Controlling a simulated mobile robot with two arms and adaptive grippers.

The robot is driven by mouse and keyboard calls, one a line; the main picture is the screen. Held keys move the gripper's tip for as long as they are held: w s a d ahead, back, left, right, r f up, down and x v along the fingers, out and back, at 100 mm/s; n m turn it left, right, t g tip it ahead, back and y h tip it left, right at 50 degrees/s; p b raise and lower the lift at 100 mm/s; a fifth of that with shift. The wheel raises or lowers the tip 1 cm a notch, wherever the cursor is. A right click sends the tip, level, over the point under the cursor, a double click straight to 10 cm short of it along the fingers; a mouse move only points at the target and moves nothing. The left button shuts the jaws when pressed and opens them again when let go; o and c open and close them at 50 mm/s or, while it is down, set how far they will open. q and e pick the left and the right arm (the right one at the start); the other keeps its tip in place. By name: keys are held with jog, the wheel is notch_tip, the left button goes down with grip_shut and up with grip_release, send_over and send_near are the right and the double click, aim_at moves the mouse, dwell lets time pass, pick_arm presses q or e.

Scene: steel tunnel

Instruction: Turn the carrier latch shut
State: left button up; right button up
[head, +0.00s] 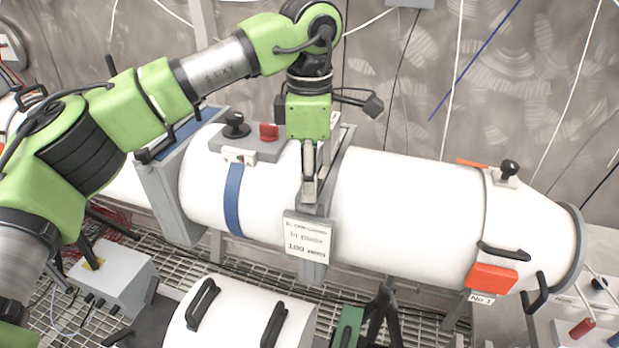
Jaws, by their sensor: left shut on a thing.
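A long white cylindrical carrier (400,208) lies across the head view, held in grey frames. My left gripper (309,192) reaches down from above to the grey frame (342,150) around the carrier's middle. Its fingers are shut on a small part at this frame, which looks like the carrier latch. The fingers hide most of that part, so I cannot tell its angle. A grey label plate (308,236) with lettering hangs just below the fingertips. My right gripper is not in view.
A grey block with a black knob (235,124) and a red piece (269,131) sits on the carrier left of my gripper. An orange-red block (491,278) and black handle (503,251) are at the right end. Another white cylinder (240,318) lies in front. Cables hang along the wall.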

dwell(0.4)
pick_arm(q)
jog(key=o, duration=1.1)
notch_tip(320, 180, up, 12)
